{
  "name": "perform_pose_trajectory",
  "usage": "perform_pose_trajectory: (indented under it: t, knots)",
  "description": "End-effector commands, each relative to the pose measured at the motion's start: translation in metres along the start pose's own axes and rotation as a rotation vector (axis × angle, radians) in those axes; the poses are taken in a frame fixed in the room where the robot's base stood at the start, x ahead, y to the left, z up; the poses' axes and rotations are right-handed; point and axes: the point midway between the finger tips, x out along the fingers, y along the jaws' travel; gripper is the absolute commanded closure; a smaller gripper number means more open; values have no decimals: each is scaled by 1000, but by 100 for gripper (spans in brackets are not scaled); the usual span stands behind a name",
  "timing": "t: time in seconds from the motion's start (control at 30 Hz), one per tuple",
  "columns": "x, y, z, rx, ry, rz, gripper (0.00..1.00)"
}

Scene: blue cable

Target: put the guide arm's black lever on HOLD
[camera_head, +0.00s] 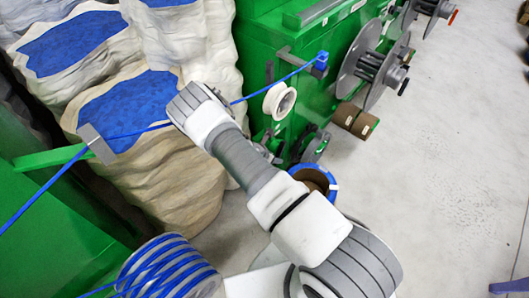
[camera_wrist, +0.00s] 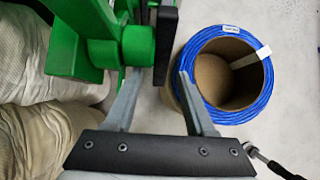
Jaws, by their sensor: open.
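In the wrist view, a black bar that looks like the lever (camera_wrist: 166,40) stands upright at the top centre, in front of the green guide arm's parts (camera_wrist: 105,50) with their rounded rollers. My gripper (camera_wrist: 160,78) is open, with one grey finger to the left of the bar's lower end and one to the right. The bar's lower end appears between the fingertips; I cannot tell whether either finger touches it. No HOLD mark is readable. In the head view, my arm covers much of this spot, and I cannot make out the lever clearly.
A blue cable coil on a cardboard core (camera_wrist: 225,75) lies right of the gripper on the floor. Pale sacks (camera_wrist: 25,60) stand at left. In the head view, a blue cable (camera_head: 285,77) runs across to the green machine (camera_head: 255,50).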

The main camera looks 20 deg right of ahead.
Motion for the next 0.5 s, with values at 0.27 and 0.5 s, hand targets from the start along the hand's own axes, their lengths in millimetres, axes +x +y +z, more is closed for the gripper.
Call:
perform_pose_trajectory:
  t: [0.27,0.5]
  knots:
    - [-64,1,0,1,2,2,45]
    - [-93,0,0,0,0,1,45]
